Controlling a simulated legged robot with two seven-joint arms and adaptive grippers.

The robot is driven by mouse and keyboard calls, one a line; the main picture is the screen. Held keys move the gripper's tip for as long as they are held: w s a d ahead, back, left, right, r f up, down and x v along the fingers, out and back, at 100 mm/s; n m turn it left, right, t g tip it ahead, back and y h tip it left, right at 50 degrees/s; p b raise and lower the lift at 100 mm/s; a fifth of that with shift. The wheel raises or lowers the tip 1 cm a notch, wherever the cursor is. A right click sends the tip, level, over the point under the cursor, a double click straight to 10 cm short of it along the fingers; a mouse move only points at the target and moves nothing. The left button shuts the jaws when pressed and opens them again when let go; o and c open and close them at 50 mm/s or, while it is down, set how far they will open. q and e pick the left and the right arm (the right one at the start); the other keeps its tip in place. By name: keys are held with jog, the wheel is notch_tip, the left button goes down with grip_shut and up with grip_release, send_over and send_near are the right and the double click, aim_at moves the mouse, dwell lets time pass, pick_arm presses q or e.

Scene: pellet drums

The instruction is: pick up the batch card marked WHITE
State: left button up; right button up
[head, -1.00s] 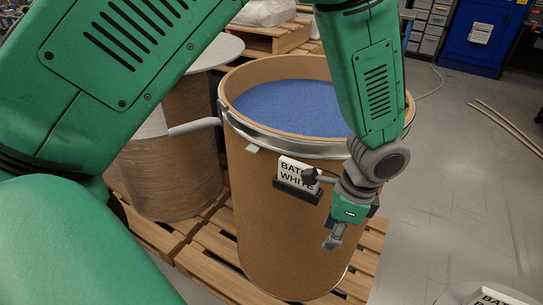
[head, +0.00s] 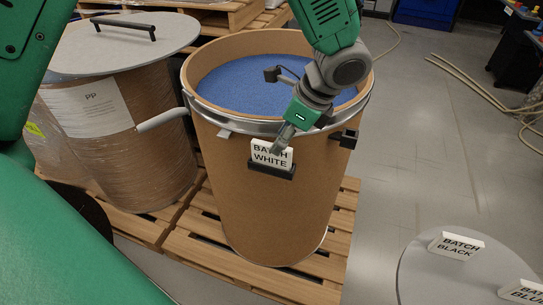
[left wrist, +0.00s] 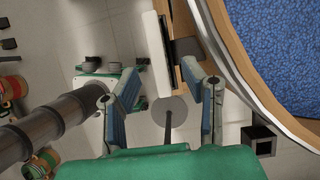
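The white card marked BATCH WHITE (head: 268,158) stands in a dark holder (head: 271,171) on the front of the brown drum (head: 262,215). My left gripper (head: 279,146) is at the card's upper right, its fingers covering part of the card in the head view. In the left wrist view my left gripper (left wrist: 160,75) is open, with one finger on each side of the white card (left wrist: 152,55), seen nearly edge-on. Gaps show between the card and both fingers. My right gripper is not in view.
The drum holds blue pellets (head: 250,88) and stands on a wooden pallet (head: 190,235). A lidded PP drum (head: 130,110) is at left. A grey round top (head: 420,270) at lower right bears a BATCH BLACK card (head: 457,244) and a BATCH BLUE card (head: 522,291). Open floor lies right.

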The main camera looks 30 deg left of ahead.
aim_at(272, 158)
pick_arm(q)
jog(key=shift+s+f, duration=0.1)
jog(key=shift+f, duration=0.35)
jog(key=x, duration=0.3)
jog(key=shift+a+f, duration=0.5)
jog(key=shift+a, duration=0.3)
jog(key=shift+d, duration=0.1)
grip_shut()
jog(key=shift+d+r, duration=0.1)
jog(key=shift+d, duration=0.15)
